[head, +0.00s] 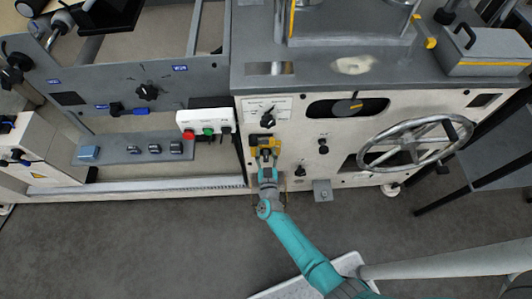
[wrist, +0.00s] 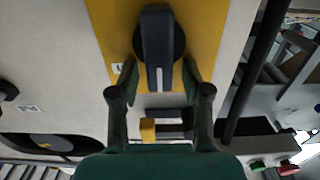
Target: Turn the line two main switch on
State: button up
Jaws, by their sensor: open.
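The main switch is a black rotary knob (wrist: 158,50) on a yellow plate (wrist: 215,30) in the wrist view. Its long bar with a pale line runs up and down in that picture. A small white label sits left of it, too small to read. My gripper (wrist: 160,68) is open, with one finger on each side of the knob's lower part; I cannot tell whether they touch it. In the head view my gripper (head: 267,155) is at the yellow plate (head: 275,142) on the pale machine front and hides the knob. Which line it belongs to cannot be read.
In the head view, a selector knob (head: 268,119) sits just above and small black knobs (head: 323,146) to the right. A large handwheel (head: 415,142) is farther right. A button box (head: 207,130) with red and green buttons stands left. Open floor (head: 150,245) lies in front.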

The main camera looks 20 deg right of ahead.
grip_shut()
